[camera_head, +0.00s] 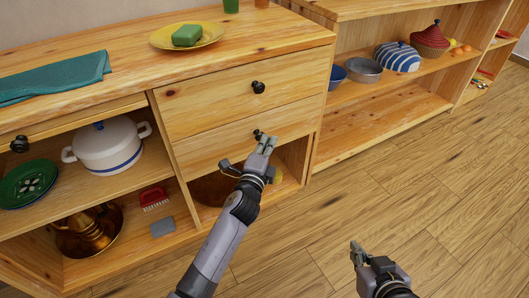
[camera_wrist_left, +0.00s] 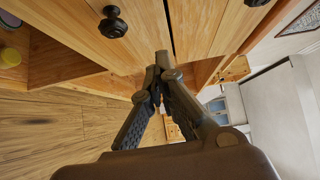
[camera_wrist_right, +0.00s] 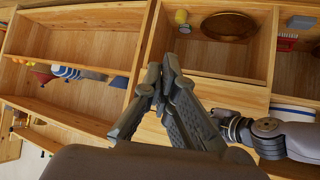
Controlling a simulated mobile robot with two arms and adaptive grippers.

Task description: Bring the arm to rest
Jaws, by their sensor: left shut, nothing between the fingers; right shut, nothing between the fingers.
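My left gripper (camera_head: 265,143) is in front of the lower drawer (camera_head: 222,146) of the wooden cabinet, close to that drawer's dark knob (camera_head: 258,134). It is shut and empty; I cannot tell whether it touches the drawer. In the left wrist view its fingertips (camera_wrist_left: 163,60) meet near the wooden drawer fronts, with a dark knob (camera_wrist_left: 113,24) to their left. My right gripper (camera_head: 357,251) is over the floor at the lower right, apart from the furniture. It is shut and empty, and in the right wrist view its fingertips (camera_wrist_right: 162,68) are together.
The cabinet holds a white pot (camera_head: 108,145), a green plate (camera_head: 29,184), a brass vessel (camera_head: 90,232) and a red brush (camera_head: 153,198). The floor (camera_head: 440,185) at right is clear.

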